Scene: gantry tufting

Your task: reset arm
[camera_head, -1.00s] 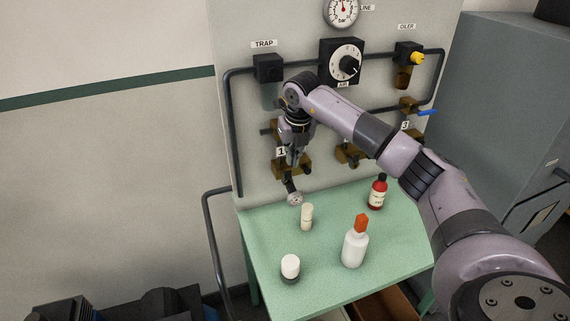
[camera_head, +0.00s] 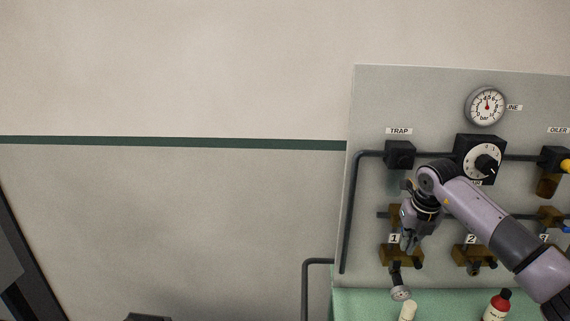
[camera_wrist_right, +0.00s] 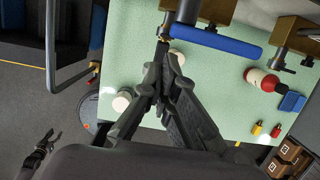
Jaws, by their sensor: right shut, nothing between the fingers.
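My right gripper (camera_head: 408,246) hangs in front of the wall panel (camera_head: 362,105), close to the brass valve (camera_head: 398,257) below the label 1. In the right wrist view the gripper (camera_wrist_right: 168,62) has its fingertips together with nothing held between them. A blue lever (camera_wrist_right: 215,41) on a brass fitting lies just beyond the fingertips; I cannot tell whether they touch. A dark claw-like part (camera_wrist_right: 47,143), likely my left gripper, shows small at the lower left of the wrist view. My left arm is not seen in the head view.
The panel carries a gauge (camera_head: 486,106), a dial (camera_head: 481,162) and dark pipes. The wall to the left is clear.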

